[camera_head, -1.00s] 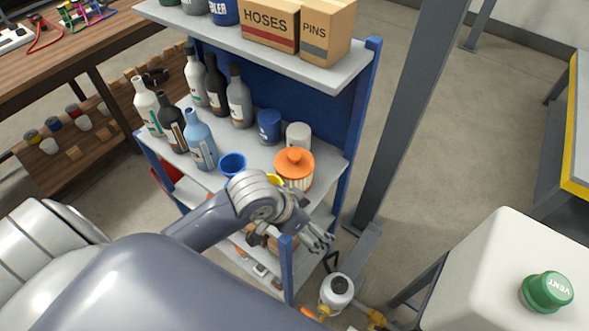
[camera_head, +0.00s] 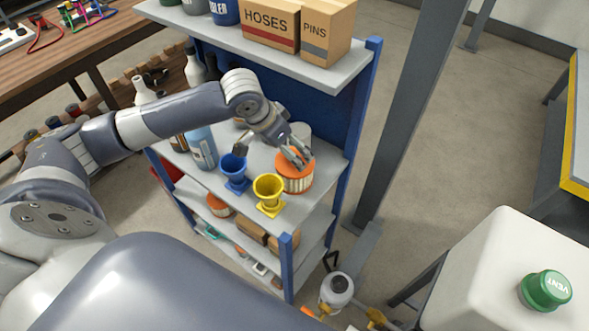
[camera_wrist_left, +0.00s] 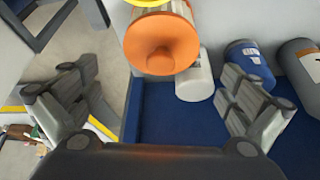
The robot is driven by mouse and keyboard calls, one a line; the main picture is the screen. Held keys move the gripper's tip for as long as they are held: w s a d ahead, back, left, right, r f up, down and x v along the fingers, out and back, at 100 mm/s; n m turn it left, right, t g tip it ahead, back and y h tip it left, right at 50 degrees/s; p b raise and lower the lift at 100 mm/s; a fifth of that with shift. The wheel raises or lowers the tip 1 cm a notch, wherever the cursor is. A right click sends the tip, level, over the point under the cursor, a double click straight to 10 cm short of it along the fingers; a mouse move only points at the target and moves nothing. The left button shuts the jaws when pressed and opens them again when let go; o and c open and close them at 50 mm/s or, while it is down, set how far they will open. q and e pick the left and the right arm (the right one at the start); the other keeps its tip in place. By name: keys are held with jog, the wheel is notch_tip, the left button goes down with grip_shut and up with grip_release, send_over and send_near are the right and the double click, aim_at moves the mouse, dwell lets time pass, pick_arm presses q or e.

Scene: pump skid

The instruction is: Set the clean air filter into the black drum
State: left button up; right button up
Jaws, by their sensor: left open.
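An air filter (camera_head: 295,180) with an orange cap and pale pleats stands on the blue rack's middle shelf. In the left wrist view its orange cap and knob (camera_wrist_left: 160,45) face the camera. My left gripper (camera_head: 299,157) is over the cap in the head view. In the left wrist view my left gripper (camera_wrist_left: 160,78) is open, its fingers spread to either side of the filter. Contact cannot be told. A second orange-topped filter (camera_head: 219,206) sits on the shelf below, partly hidden. I cannot make out a black drum. My right gripper is not in view.
A yellow funnel (camera_head: 268,190) and a blue funnel (camera_head: 234,170) stand close to the filter. A white can (camera_wrist_left: 194,78) and blue can (camera_wrist_left: 247,60) are behind it. The upper shelf (camera_head: 330,75) overhangs. A pale canister (camera_head: 337,290) with a dark top stands by the rack.

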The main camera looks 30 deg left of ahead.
pick_arm(q)
jog(key=x, duration=0.3)
jog(key=shift+f, duration=0.1)
jog(key=x, duration=0.1)
jog(key=p+x, duration=0.1)
jog(key=x, duration=0.2)
jog(key=shift+s+f, duration=0.15)
jog(key=shift+s, duration=0.1)
jog(key=shift+w+f, duration=0.25)
jog(key=shift+f, duration=0.3)
jog(key=c, duration=1.1)
jog(key=shift+o, duration=0.2)
jog(key=shift+r, duration=0.15)
